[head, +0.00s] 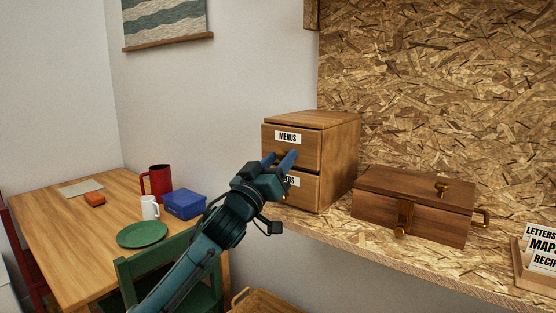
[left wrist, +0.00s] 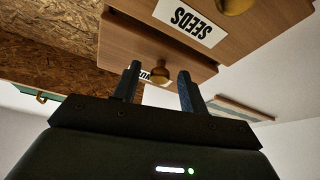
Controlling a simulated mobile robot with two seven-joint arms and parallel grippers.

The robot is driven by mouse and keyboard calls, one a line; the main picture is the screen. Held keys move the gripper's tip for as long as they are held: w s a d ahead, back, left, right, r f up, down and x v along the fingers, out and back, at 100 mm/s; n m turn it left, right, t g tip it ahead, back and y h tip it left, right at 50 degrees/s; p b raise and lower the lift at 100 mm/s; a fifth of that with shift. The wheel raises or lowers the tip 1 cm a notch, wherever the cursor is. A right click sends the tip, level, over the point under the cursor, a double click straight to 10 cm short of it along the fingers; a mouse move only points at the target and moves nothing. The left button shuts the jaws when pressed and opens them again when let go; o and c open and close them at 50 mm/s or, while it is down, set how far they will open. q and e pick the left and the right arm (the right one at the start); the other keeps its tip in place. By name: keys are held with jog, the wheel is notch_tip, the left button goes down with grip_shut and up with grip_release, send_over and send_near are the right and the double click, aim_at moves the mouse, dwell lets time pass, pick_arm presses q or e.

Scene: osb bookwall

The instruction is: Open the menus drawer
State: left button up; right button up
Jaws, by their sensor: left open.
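A wooden cabinet (head: 338,165) with two drawers stands on the shelf. The menus drawer (head: 308,151) is on top, labelled MENUS, and looks shut. The seeds drawer (head: 307,193) below it also looks shut. My left gripper (head: 280,157) is open in front of the menus drawer. In the left wrist view, which is upside down, the round brass menus knob (left wrist: 162,74) appears between the two fingers, with the label partly hidden behind it. Whether the fingers touch the knob I cannot tell. In the head view the gripper hides this knob. My right gripper is in neither view.
A wooden chest (head: 385,212) with brass fittings stands right of the cabinet on the shelf (head: 330,229). A card holder (head: 537,283) is at the far right. At left, a table (head: 60,228) carries a mug, cup, plate and blue box. A green chair (head: 180,262) stands below my arm.

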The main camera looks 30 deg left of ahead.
pick_arm(q)
grip_shut()
dwell(0.4)
